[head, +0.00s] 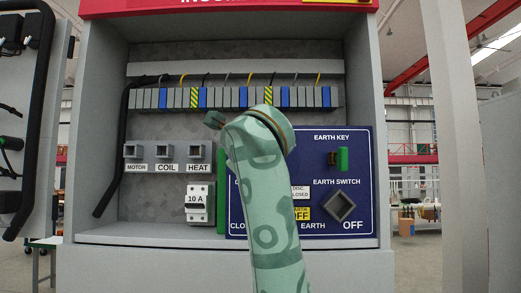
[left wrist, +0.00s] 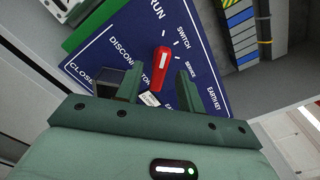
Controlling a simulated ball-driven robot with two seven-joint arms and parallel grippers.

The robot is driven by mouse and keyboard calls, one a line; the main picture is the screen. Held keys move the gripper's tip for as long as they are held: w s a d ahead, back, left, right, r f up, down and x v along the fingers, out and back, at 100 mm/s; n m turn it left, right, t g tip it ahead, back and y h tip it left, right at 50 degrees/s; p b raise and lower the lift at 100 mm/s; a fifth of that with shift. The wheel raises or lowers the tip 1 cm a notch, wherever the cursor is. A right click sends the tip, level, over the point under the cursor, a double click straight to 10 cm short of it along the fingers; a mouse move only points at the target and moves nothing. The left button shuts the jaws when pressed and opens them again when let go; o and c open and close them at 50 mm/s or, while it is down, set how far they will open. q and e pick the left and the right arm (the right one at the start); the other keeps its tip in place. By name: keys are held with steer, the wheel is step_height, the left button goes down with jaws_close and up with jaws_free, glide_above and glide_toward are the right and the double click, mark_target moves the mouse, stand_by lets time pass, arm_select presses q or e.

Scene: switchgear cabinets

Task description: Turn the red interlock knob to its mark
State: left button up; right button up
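The red interlock knob (left wrist: 162,68) is a narrow red bar with a white stripe on the blue panel in the left wrist view. It stands almost upright in that view, beside short white tick marks and the words RUN, SWITCH and SERVICE. My left gripper (left wrist: 158,82) is open, with one dark green finger on each side of the knob and a visible gap to it on both sides. In the head view my left arm (head: 265,195) hides the knob and the gripper. My right gripper is in neither view.
The blue panel (head: 350,160) in the head view also carries an earth key (head: 333,159) and a grey earth switch (head: 341,206). A 10 A breaker (head: 198,203) and sockets (head: 166,151) lie left of my arm. Terminal blocks (head: 230,97) run above. Cabinet walls stand on both sides.

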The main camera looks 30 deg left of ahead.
arm_select(q)
steer(key=p+x, duration=0.1)
steer(key=x, duration=0.5)
jaws_close()
steer(key=shift+m, duration=0.3)
steer(key=m, duration=0.3)
steer(key=shift+d+m, duration=0.1)
steer(key=shift+m, duration=0.2)
steer(key=shift+w+m, duration=0.1)
steer(key=shift+m, duration=2.1)
